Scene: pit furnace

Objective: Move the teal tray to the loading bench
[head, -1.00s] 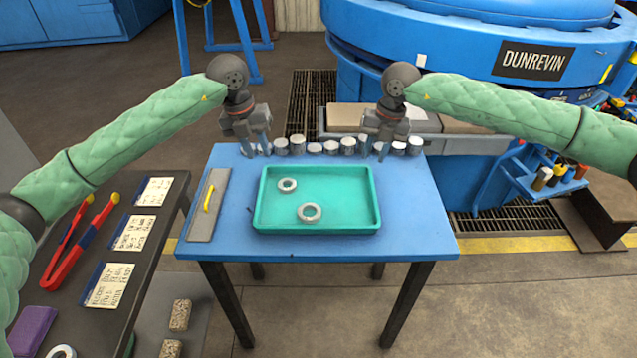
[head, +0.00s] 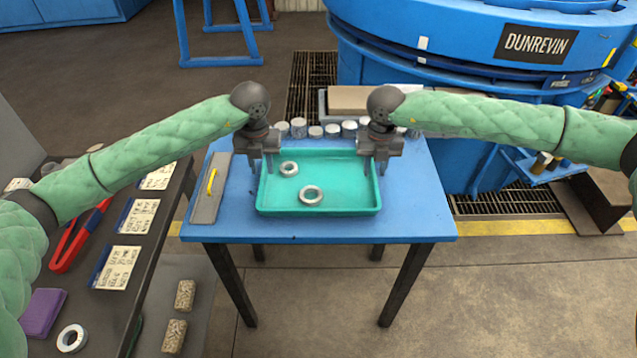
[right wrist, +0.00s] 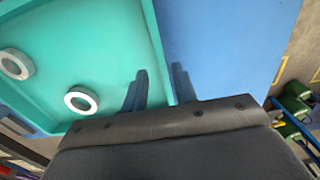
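The teal tray (head: 330,203) lies flat on a blue table (head: 420,222) and holds two pale metal rings, one at back left (head: 289,168) and one near the front middle (head: 311,195). My left gripper (head: 263,170) is open at the tray's left rim, its fingers apart. My right gripper (head: 376,170) is open at the right rim. In the right wrist view the right gripper's fingers (right wrist: 160,88) stand either side of the tray's right wall (right wrist: 157,55), with gaps showing. Whether the left fingers touch the rim cannot be told.
Several metal cylinders (head: 299,127) line the table's back edge. A grey plate with a yellow handle (head: 210,190) lies left of the tray. A beige-topped bench (head: 347,98) stands behind, by the blue furnace (head: 450,60). A dark side table (head: 95,320) holds red tongs and cards.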

